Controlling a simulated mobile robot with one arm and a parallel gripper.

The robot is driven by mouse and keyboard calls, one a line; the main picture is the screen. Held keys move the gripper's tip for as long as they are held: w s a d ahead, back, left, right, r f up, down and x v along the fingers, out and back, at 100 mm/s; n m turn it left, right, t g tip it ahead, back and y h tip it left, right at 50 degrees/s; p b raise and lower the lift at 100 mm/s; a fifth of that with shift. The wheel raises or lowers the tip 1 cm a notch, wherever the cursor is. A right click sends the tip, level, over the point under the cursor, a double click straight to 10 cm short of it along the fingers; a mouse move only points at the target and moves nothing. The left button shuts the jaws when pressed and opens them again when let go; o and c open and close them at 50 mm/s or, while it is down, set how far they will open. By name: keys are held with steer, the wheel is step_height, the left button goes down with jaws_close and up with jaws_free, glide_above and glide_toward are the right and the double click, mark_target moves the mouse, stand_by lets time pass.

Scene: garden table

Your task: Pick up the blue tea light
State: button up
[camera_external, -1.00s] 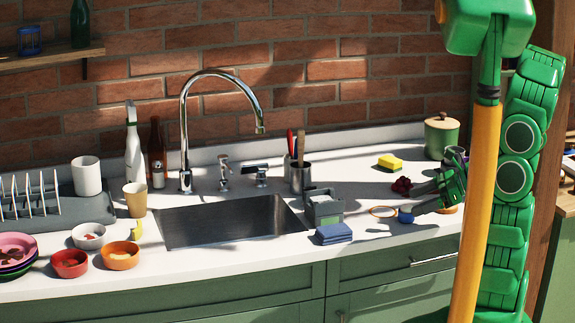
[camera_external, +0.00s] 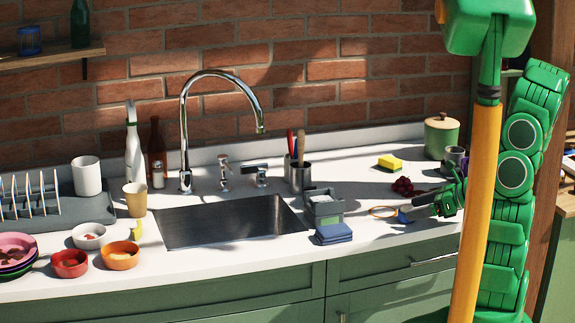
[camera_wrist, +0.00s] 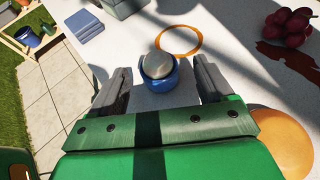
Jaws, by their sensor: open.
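The blue tea light (camera_wrist: 157,84) is a small blue cup with a pale grey round top. In the wrist view it sits upright on the white counter between the two fingers of my gripper (camera_wrist: 161,76), with a gap on each side. My gripper is open and the fingers do not touch it. In the external view the tea light (camera_external: 404,217) is small and partly covered by my gripper (camera_external: 428,204), which is low over the right part of the counter.
An orange ring (camera_wrist: 197,48) lies just beyond the tea light. Red grapes (camera_external: 403,186) lie behind it. Folded blue cloths (camera_external: 333,235) and a grey box (camera_external: 312,212) stand to the left. An orange disc (camera_wrist: 282,142) is beside my gripper. The sink (camera_external: 230,218) is further left.

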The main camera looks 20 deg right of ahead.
mark_target(407, 208)
steer(key=shift+x, duration=1.85)
steer(key=shift+s+f, duration=0.1)
steer(key=c, duration=1)
steer(key=shift+c, duration=0.2)
